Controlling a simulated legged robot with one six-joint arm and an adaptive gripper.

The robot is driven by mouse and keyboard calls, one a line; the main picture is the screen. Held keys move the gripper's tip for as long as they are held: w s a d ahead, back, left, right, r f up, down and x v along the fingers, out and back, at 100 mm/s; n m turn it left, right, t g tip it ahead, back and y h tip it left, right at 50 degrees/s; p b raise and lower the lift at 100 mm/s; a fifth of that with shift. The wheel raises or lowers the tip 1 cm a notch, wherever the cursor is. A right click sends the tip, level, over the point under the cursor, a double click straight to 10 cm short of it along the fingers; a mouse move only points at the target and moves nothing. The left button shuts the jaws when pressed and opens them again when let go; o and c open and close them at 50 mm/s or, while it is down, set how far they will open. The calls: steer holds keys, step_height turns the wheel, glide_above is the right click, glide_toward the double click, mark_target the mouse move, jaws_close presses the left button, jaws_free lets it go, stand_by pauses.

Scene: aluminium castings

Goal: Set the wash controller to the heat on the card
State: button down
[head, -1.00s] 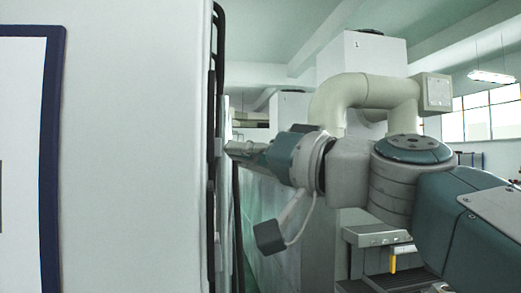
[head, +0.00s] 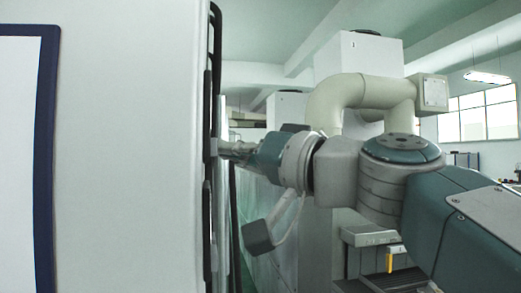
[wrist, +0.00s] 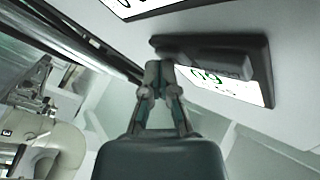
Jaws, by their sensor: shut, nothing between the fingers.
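My gripper (wrist: 160,75) is shut and empty in the wrist view, its tips in front of the left part of a dark-framed controller (wrist: 262,62) on a white wall. The controller's lit white screen (wrist: 228,86) shows green digits, turned over and partly hidden by a dark raised part (wrist: 205,58); I cannot read them surely. Whether the tips touch it is unclear. In the head view my gripper (head: 222,149) is at the wall's right edge. A dark-blue-framed white card (head: 16,150) is cut off at the left, with no figure visible.
The white wall panel (head: 130,150) fills the left of the head view. Dark cables or pipes (head: 214,100) run down its edge. In the wrist view, a second dark-framed white panel (wrist: 122,6) with black marks is cut off at the top.

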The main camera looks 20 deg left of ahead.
steer(key=shift+d, duration=0.1)
stand_by(0.5)
steer(key=shift+w+d, duration=0.35)
steer(key=shift+d, duration=0.15)
steer(key=shift+w, duration=0.1)
steer(key=shift+w+d, duration=0.4)
steer(key=shift+d, duration=0.3)
steer(key=shift+w+d, duration=0.45)
steer(key=shift+d, duration=0.25)
steer(key=shift+w+d, duration=0.4)
steer(key=shift+d, duration=0.3)
stand_by(0.4)
steer(key=w+d, duration=0.2)
steer(key=d, duration=0.1)
steer(key=shift+d, duration=0.1)
steer(key=s+a, duration=0.4)
steer(key=a, duration=0.3)
steer(key=shift+s+a, duration=0.3)
